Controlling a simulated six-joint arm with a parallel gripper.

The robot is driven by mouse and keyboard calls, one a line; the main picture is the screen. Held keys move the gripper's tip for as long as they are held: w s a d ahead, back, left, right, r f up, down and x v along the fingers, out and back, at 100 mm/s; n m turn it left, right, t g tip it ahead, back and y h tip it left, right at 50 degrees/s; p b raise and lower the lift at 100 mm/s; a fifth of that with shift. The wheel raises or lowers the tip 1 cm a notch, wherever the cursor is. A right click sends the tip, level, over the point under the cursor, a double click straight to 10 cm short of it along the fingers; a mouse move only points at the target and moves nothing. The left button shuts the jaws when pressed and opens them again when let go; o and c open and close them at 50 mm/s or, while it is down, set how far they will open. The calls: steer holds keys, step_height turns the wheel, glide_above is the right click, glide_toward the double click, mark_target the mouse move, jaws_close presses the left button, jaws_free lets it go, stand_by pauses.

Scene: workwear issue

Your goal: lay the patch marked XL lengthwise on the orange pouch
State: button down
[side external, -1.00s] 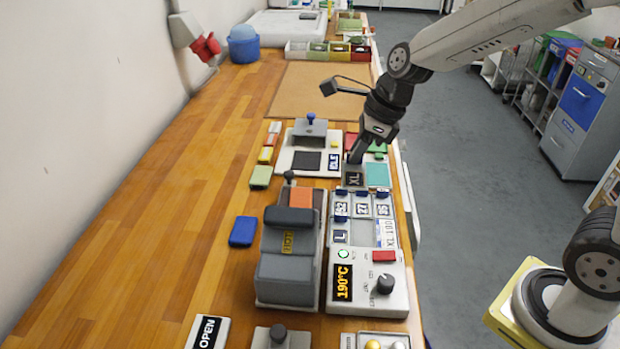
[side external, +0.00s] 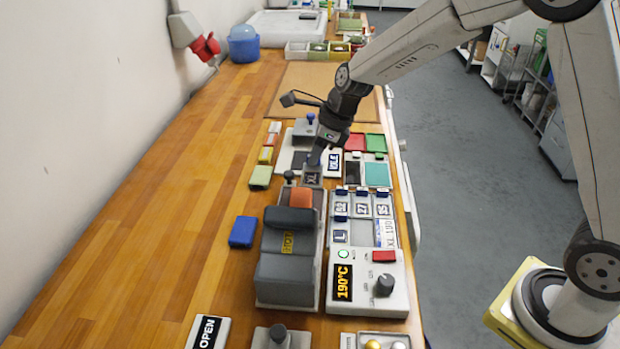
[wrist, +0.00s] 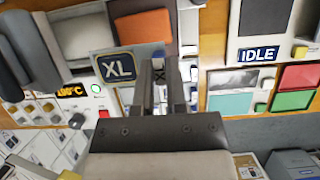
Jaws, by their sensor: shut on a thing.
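The patch marked XL (side external: 312,179) is a dark square with pale lettering. My gripper (side external: 314,164) points down and is shut on it at one edge. In the wrist view the patch (wrist: 118,68) sticks out to the left of my fingertips (wrist: 160,65), its lettering readable. The orange pouch (side external: 301,198) lies on the heat press, just nearer the side camera than the patch. The patch appears held above the surface, apart from the pouch.
The heat press (side external: 287,265) has a dark block marked HOT beside the pouch; its control box (side external: 368,283) reads 190°C. A second device marked IDLE (wrist: 257,55) stands behind. A tray with a teal compartment (side external: 377,174) lies to the right. The wooden bench at left is mostly clear.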

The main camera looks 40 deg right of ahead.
mark_target(305, 173)
steer(key=shift+w+a+f, duration=0.1)
steer(key=shift+w+f, duration=0.6)
steer(key=shift+f, duration=0.2)
steer(key=shift+w+a+f, duration=0.1)
steer(key=shift+w+f, duration=0.6)
steer(key=shift+f, duration=0.15)
steer(key=shift+w+f, duration=0.3)
steer(key=shift+f, duration=1.55)
steer(key=shift+f, duration=0.1)
steer(key=c, duration=0.7)
jaws_free()
steer(key=shift+o, duration=0.2)
steer(key=v, duration=1.2)
